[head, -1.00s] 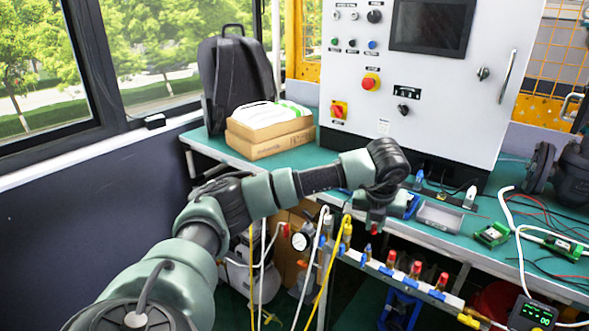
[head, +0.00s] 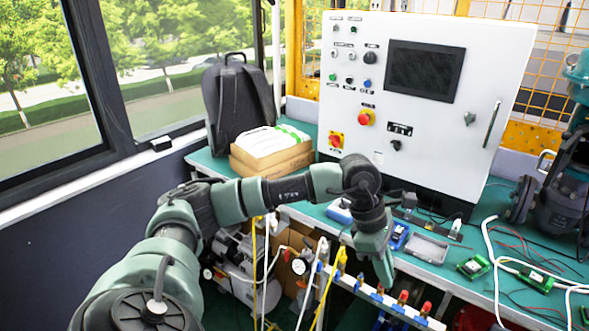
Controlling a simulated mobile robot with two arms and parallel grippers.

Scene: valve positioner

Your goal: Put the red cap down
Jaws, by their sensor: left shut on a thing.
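My left gripper (head: 388,280) points down at the front edge of the bench, just above the valve manifold (head: 369,291). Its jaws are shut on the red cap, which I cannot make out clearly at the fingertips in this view. The manifold has a row of valves with red tops, such as the red top (head: 403,297) just right of the fingertips and another red top (head: 426,308) further right. I cannot tell whether the held cap touches anything. My right gripper is not in view.
The green bench (head: 420,266) holds a grey tray (head: 427,248), a blue item (head: 398,236) and green circuit boards (head: 474,267). A white control cabinet (head: 420,140) stands behind. A cardboard box (head: 270,158) and black backpack (head: 238,105) are at the back left. Hoses hang below the front edge.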

